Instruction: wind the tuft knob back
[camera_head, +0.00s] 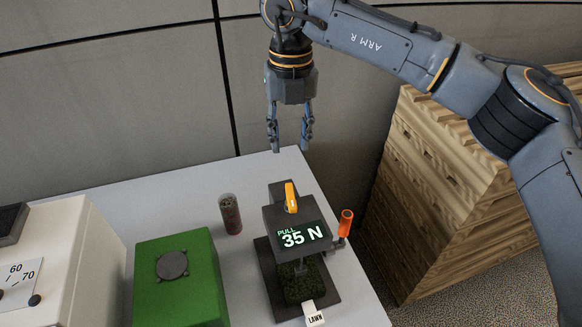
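A dark grey pull tester (283,222) stands on the table, its display reading "PULL 35 N". An orange cylindrical knob (345,222) sticks up from a small arm on the tester's right side. A yellow-orange lever (291,197) stands upright on its top. I cannot tell for sure which is the tuft knob. A green turf piece (301,282) sits under the display, with a white "LAWN" tag (314,315) at the front. My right gripper (289,148) hangs pointing down, open and empty, above and behind the tester, apart from it. My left gripper is not in view.
A green box (180,283) with a round grey disc and a cup of dark granules (230,214) stand left of the tester. A white machine marked 60/70 (62,262) is at far left. Stacked wooden crates (440,190) stand right of the table (345,300).

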